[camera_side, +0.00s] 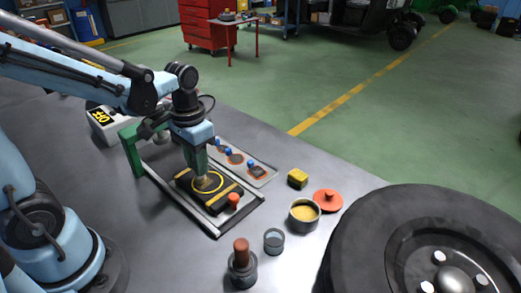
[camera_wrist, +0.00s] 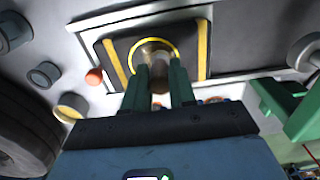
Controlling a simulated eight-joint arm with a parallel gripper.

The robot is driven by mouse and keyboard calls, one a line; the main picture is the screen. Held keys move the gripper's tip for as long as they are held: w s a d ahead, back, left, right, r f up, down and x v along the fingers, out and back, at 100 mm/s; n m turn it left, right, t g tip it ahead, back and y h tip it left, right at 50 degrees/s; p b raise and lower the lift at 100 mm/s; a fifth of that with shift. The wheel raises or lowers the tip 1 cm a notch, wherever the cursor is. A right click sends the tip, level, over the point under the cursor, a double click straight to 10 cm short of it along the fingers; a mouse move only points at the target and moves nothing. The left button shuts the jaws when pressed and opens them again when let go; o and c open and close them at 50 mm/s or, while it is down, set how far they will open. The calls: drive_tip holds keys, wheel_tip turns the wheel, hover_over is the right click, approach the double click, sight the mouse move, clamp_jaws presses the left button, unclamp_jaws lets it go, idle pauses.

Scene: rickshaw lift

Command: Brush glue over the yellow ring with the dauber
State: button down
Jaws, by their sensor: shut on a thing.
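The yellow ring (camera_side: 222,184) is drawn on a black patch (camera_side: 184,181) with yellow strips at two sides. My gripper (camera_side: 197,172) points down over the ring and is shut on the dauber (camera_side: 201,181). In the wrist view my gripper (camera_wrist: 160,82) has the dauber (camera_wrist: 158,58) between its green fingers. The dauber's end is inside or over the yellow ring (camera_wrist: 153,40); I cannot tell whether it touches the patch. No glue on the ring can be made out. An open tin (camera_side: 303,214) with yellowish contents stands to the right.
The patch lies in a metal frame (camera_side: 215,231) with a red knob (camera_side: 233,199) and a green bracket (camera_side: 131,150). A tray of small patches (camera_side: 258,176) lies behind. An orange lid (camera_side: 328,200), yellow block (camera_side: 297,178), small cup (camera_side: 274,241) and tyre (camera_side: 365,235) stand rightward.

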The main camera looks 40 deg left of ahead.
drive_tip(key=shift+d, duration=2.4)
drive_tip(key=shift+w+d, duration=0.1)
drive_tip(key=shift+w, duration=0.55)
drive_tip(key=shift+s+a, duration=0.1)
drive_tip(key=shift+a, duration=3.8)
drive_tip(key=shift+w, duration=0.35)
drive_tip(key=shift+w+d, duration=0.15)
drive_tip(key=shift+w, duration=0.1)
drive_tip(key=shift+s+d, duration=0.1)
drive_tip(key=shift+d, duration=3.35)
drive_tip(key=shift+d+r, duration=0.15)
drive_tip(key=shift+r, duration=0.6)
drive_tip(key=shift+d+r, duration=0.15)
drive_tip(key=shift+r, duration=3.1)
